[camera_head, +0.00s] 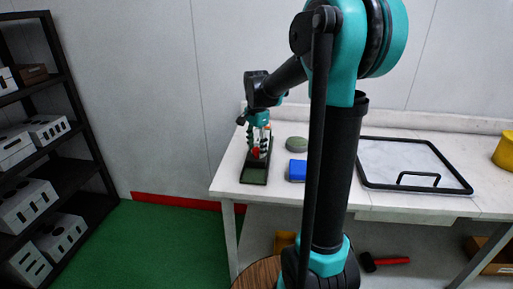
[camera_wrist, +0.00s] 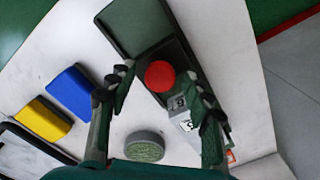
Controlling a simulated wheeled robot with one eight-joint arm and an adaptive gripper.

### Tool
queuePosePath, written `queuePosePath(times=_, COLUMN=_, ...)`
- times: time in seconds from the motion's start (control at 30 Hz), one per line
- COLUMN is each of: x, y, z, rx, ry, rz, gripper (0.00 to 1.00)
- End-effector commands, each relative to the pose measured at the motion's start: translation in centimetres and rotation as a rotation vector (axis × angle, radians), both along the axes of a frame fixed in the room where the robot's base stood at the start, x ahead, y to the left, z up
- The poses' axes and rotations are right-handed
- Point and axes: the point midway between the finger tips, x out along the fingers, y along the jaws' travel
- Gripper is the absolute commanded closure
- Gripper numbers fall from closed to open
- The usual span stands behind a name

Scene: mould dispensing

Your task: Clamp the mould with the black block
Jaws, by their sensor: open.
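A black stand (camera_head: 254,173) with a flat dark green plate is at the left end of the white table. In the wrist view it shows as a black-rimmed dark base (camera_wrist: 138,28). A round red knob (camera_wrist: 160,76) sits over its near part; the red also shows in the head view (camera_head: 256,153). My gripper (camera_wrist: 163,82) is open, with one finger on each side of the red knob and apart from it. In the head view, my gripper (camera_head: 258,142) points down over the stand. I cannot clearly tell a mould or black block apart from the stand.
A blue block (camera_wrist: 73,92), a yellow block (camera_wrist: 45,121) and a grey-green round piece (camera_wrist: 145,147) lie beside the stand. A labelled grey box (camera_wrist: 183,116) is close to my right finger. A black-framed tray (camera_head: 470,187) and a yellow cylinder (camera_head: 505,150) are farther right.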

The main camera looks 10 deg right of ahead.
Motion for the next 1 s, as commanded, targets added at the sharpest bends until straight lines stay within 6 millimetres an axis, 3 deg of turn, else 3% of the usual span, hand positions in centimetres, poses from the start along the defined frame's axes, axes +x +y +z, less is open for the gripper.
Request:
queuePosePath(times=0.27, x=0.01, y=0.0, z=-0.07, rx=0.0, ry=0.0, rz=0.0, gripper=0.52)
queuePosePath(times=0.67, x=0.01, y=0.0, z=-0.05, rx=0.0, ry=0.0, rz=0.0, gripper=1.0)
queuePosePath(times=1.0, x=0.71, y=-0.2, z=-0.03, rx=0.0, ry=0.0, rz=0.0, gripper=1.0)
